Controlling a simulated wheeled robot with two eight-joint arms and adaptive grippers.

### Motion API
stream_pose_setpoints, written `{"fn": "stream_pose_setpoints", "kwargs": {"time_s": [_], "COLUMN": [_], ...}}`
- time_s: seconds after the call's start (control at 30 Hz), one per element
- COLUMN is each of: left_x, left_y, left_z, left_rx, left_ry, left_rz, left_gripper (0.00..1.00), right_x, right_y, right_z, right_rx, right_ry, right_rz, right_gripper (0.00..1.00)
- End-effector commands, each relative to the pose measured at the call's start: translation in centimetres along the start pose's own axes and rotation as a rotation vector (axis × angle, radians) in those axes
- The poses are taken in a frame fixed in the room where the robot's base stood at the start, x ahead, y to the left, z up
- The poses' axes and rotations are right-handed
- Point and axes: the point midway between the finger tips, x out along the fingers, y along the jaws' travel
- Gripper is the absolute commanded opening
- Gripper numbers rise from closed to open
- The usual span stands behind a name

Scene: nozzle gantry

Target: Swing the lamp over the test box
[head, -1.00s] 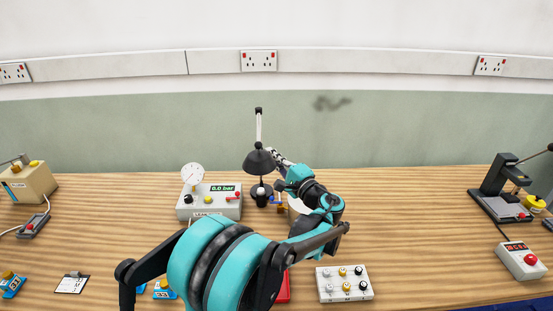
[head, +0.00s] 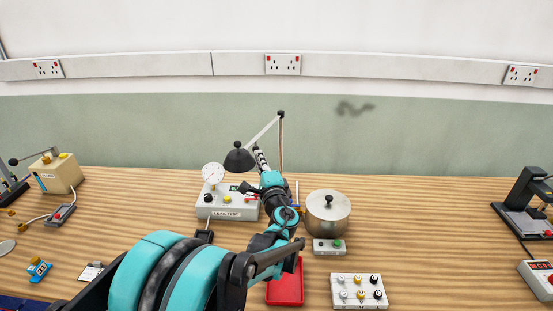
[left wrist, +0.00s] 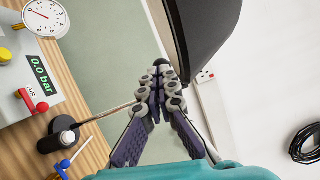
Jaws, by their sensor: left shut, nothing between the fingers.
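The lamp has a black cone shade (head: 239,160) on a jointed arm, which rises to a hinge atop a thin upright pole (head: 281,145). In the head view the shade shows just above the back of the test box (head: 222,213), right of its dial gauge; whether it is straight over the box I cannot tell. My left gripper (head: 259,155) is shut and empty, its fingertips close against the shade's right side. In the left wrist view the fingertips (left wrist: 162,72) are at the shade (left wrist: 205,30); contact is unclear. The lamp's base (left wrist: 62,133) stands beside the box. My right gripper is out of view.
A lidded metal pot (head: 327,214) stands right of my left arm. A small button box (head: 328,246), a red tray (head: 285,287) and a white knob panel (head: 359,291) lie in front. A beige box (head: 56,174) stands at the left.

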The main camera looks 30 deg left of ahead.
Motion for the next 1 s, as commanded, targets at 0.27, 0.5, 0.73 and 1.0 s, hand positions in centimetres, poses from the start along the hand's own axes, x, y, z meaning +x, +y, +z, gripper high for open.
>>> {"fn": "stream_pose_setpoints", "kwargs": {"time_s": [0.27, 0.5, 0.73, 1.0], "left_x": [3.1, 5.0, 5.8, 5.9], "left_y": [1.0, 1.4, 1.6, 1.6], "left_z": [3.7, 5.2, 5.8, 5.8], "left_rx": [0.001, 0.001, 0.001, 0.0], "left_ry": [-0.003, -0.001, -0.001, 0.0], "left_rz": [0.0, 0.0, 0.0, 0.0], "left_gripper": [0.0, 0.0, 0.0, 0.0], "right_x": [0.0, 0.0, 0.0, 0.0], "right_y": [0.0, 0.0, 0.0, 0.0], "right_z": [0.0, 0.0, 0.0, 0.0], "right_rx": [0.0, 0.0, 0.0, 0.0], "right_ry": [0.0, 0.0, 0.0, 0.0], "right_rz": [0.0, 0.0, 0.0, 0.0], "right_gripper": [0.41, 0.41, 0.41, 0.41]}}
